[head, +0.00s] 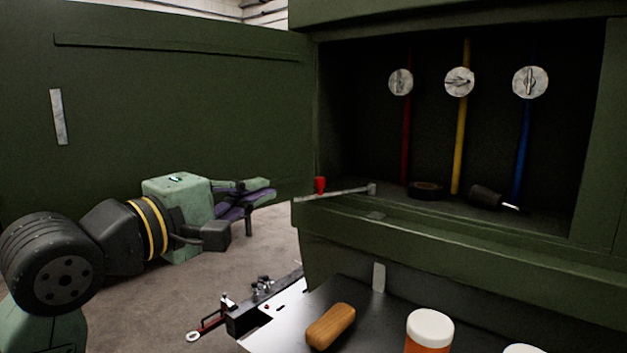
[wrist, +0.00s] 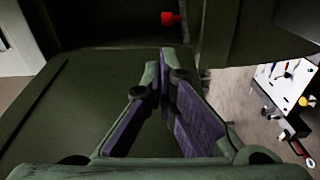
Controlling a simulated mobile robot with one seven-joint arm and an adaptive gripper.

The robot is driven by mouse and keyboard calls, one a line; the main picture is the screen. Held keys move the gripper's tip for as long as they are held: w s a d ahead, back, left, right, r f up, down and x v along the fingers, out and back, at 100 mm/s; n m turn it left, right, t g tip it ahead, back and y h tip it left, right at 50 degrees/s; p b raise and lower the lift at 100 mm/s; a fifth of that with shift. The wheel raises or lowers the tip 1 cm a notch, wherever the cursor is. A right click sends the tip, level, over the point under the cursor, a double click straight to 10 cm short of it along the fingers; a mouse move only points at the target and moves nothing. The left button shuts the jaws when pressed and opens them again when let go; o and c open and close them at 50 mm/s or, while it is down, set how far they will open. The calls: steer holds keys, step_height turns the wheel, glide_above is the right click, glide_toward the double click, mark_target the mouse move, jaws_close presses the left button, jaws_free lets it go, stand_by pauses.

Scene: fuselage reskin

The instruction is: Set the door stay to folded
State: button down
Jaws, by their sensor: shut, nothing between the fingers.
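The door stay (head: 345,192) is a thin metal bar with a red knob (head: 320,185). It runs along the front edge of the open bay, from a small bracket (head: 371,188) on the sill out past the bay's left edge. The red knob also shows at the top of the wrist view (wrist: 172,18). The green door (head: 180,100) stands open on the left. My gripper (head: 268,188) is shut and empty, left of the knob and apart from it. In the wrist view its fingertips (wrist: 165,62) point towards the knob.
The green bay (head: 335,110) holds three round dials over red, yellow and blue lines, plus a black ring (head: 425,190) and a dark-handled tool (head: 487,197). Below, a dark tabletop (head: 385,320) carries a wooden block (head: 331,326) and an orange bottle (head: 428,332). Floor shows between door and bay.

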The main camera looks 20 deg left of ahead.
steer(key=shift+w, duration=0.1)
steer(key=p+x, duration=0.3)
steer(key=x, duration=0.7)
steer(key=shift+a+p, duration=0.1)
steer(key=shift+p, duration=0.2)
steer(key=shift+f+y, duration=0.1)
steer(key=shift+y, duration=0.2)
